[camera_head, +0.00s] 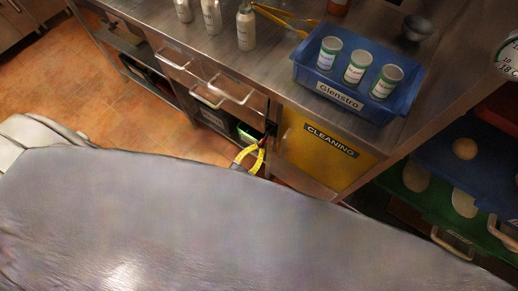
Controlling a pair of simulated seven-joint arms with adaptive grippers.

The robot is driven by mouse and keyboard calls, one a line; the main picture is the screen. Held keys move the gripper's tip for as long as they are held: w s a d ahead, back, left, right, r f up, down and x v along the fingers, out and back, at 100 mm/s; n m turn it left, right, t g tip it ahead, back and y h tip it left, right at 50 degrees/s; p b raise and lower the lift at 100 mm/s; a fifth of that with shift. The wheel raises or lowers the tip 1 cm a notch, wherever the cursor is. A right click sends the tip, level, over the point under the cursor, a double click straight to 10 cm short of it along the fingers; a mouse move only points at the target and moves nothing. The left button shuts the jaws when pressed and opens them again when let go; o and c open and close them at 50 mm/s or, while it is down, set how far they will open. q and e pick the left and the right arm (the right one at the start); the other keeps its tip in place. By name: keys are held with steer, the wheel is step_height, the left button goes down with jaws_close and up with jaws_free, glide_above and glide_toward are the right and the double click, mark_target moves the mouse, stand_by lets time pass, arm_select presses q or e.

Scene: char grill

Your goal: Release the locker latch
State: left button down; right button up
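The yellow locker (325,157) labelled CLEANING is under the counter, right of the drawers, and its door looks shut. A small dark fitting (270,129) shows at the door's upper left edge, probably the latch; it is too small to make out clearly. My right gripper is not in view.
A blue tray (338,97) with three cans stands on the metal counter above the locker. Drawers with bar handles (232,93) are to the left. Green and blue trays (427,203) sit at the right. A large grey surface fills the lower foreground.

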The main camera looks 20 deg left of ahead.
arm_select(q)
steer(key=s+a+f, duration=0.1)
steer(key=s+f, duration=0.4)
steer(key=s, duration=0.3)
steer(key=shift+a, duration=0.35)
stand_by(0.8)
stand_by(0.5)
